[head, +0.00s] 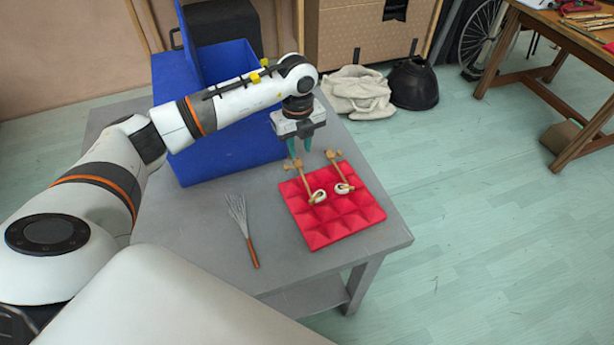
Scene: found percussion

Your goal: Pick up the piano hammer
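Two piano hammers with wooden shanks and pale heads lie on a red quilted pad (352,222) on the grey table. The left piano hammer (307,184) has its head near the pad's middle and its other end at the far edge. The right piano hammer (338,172) lies beside it. My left gripper (300,149) points down just beyond the pad's far edge, near the far end of the left hammer. Its green fingers are apart with nothing visible between them. I cannot tell its exact height over the hammer. My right gripper is not in view.
A wire brush with a wooden handle (252,249) lies left of the pad on the grey table (200,222). A blue open box (228,160) stands behind my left arm. A white cloth bag (358,92) and a black rounded object (413,84) are on the floor beyond.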

